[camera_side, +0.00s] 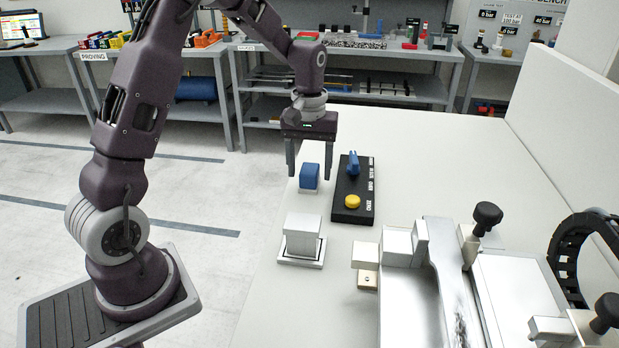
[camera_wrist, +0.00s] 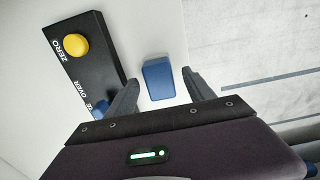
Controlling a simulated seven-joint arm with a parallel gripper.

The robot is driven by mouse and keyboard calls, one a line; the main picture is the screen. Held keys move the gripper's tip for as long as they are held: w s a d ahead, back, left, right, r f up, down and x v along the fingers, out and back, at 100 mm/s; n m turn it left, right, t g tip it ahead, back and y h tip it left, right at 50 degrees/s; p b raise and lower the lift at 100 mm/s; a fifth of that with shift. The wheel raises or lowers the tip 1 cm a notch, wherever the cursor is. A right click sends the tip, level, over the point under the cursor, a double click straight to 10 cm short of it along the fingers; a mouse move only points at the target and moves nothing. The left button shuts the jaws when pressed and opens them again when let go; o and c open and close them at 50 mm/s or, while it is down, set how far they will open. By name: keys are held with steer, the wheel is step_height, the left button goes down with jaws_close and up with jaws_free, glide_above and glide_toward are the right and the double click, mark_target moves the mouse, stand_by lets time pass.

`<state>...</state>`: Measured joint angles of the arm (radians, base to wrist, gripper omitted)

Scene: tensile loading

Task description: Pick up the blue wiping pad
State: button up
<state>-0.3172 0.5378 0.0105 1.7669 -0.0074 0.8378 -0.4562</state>
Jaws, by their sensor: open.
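The blue wiping pad (camera_side: 309,177) is a small blue block standing on the white table (camera_side: 262,250). In the side view my gripper (camera_side: 311,172) points down over it, with the fingers apart and the pad showing between them. In the wrist view the pad (camera_wrist: 158,78) lies a little beyond the fingertips and between their lines, apart from both. My gripper (camera_wrist: 162,82) is open and empty. I cannot tell from these views exactly how high the fingertips are above the table.
A black control box (camera_side: 352,208) with a yellow button (camera_side: 352,201) and a blue knob (camera_side: 353,163) stands close to the right of the pad. A grey metal block (camera_side: 302,238) on a plate and a metal fixture (camera_side: 405,290) stand nearer. The table's left edge is close.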

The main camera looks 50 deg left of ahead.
mark_target(309, 169)
steer(key=shift+f, duration=0.6)
jaws_close()
steer(key=shift+r, duration=0.1)
step_height(309, 169, up, 10)
